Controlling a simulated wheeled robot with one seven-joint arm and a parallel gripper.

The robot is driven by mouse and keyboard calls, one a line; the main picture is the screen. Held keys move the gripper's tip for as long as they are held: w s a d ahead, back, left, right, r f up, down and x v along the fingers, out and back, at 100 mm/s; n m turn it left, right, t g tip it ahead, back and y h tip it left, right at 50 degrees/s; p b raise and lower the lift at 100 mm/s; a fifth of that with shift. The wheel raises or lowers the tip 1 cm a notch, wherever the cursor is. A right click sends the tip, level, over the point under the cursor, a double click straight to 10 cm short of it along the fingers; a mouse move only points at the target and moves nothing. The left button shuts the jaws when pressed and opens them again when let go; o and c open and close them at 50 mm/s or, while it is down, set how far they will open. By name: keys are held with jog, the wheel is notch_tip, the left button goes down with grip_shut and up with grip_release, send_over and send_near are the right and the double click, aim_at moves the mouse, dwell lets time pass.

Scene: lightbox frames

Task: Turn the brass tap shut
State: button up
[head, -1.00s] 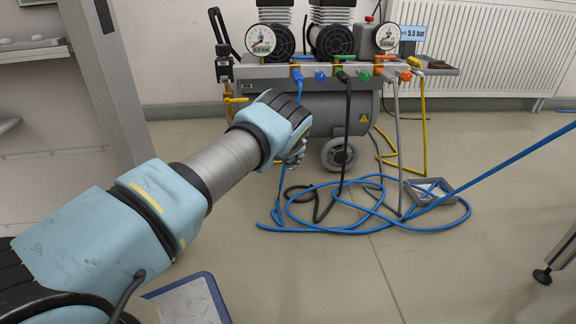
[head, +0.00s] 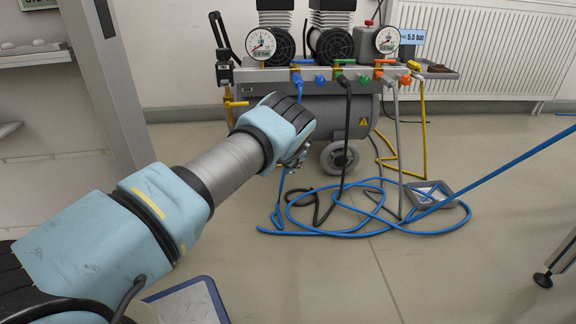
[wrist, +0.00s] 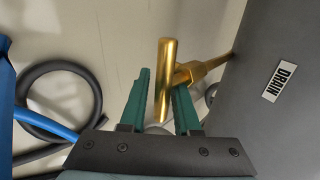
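My gripper (wrist: 161,82) has two green fingers standing apart, one on each side of the handle bar. A narrow gap shows between the left finger and the bar. The stem crosses at the right fingertip; I cannot tell whether they touch. In the head view my gripper (head: 298,156) is mostly hidden behind my wrist, low in front of the compressor tank (head: 340,110), and the tap is hidden.
The compressor has two gauges, a row of coloured valves and a yellow lever (head: 236,103) at its left. A coiled blue hose (head: 340,232) lies on the floor with black and grey hoses around it. A grey tray (head: 428,193) stands there.

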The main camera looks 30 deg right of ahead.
jog(key=p+v, duration=0.5)
jog(key=v, duration=0.5)
jog(key=shift+r, duration=0.15)
jog(key=shift+s+a, duration=0.1)
